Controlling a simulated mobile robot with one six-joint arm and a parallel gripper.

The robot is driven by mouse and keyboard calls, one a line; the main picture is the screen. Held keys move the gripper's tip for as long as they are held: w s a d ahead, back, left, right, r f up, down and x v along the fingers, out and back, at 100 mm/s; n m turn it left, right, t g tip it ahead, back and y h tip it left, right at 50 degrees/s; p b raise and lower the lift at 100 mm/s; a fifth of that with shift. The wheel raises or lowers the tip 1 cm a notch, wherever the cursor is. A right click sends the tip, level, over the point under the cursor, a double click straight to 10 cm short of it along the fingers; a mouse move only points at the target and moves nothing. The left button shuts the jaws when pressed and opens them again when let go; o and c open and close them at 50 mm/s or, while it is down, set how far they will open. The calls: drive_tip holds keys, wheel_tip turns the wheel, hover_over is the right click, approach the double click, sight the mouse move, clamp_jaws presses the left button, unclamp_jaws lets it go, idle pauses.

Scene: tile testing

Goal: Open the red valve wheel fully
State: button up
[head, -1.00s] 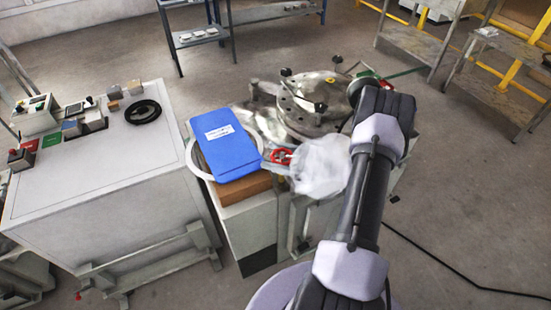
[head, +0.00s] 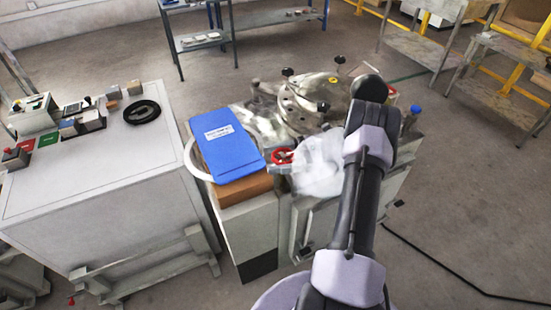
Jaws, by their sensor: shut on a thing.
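The small red valve wheel (head: 283,156) sits at the near left of the metal-topped bench, just right of the blue folder. A grey fitting lies below it, and a crumpled clear plastic sheet lies close on its right. How far the wheel is turned cannot be read at this size. My arm (head: 365,190) rises from the bottom right over the bench, and its dark upper joint covers part of the round metal flange's right side. My gripper does not show; I cannot tell where it is relative to the wheel.
The blue folder (head: 228,145) lies on a brown box (head: 243,188). The round metal flange (head: 310,105) with black knobs stands behind the wheel. The clear plastic sheet (head: 315,167) lies beside my arm. A blue-capped item (head: 414,110) stands at the bench's right. A cable crosses the right floor.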

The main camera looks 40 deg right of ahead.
sight(275, 158)
drive_tip(key=o, duration=1.4)
drive_tip(key=shift+w+a, duration=0.1)
drive_tip(key=shift+c, duration=0.2)
drive_tip(key=shift+r, duration=0.1)
drive_tip(key=r+p, duration=0.1)
drive_tip(key=r, duration=0.1)
drive_tip(key=s+r+p, duration=0.1)
drive_tip(key=r+p, duration=0.1)
drive_tip(key=shift+a+r+p, duration=0.15)
drive_tip(key=shift+p, duration=0.15)
drive_tip(key=s+a+p, duration=0.5)
drive_tip(key=s+a, duration=0.2)
drive_tip(key=s, duration=0.6)
drive_tip(key=shift+s+r, duration=0.15)
drive_tip(key=shift+r, duration=0.1)
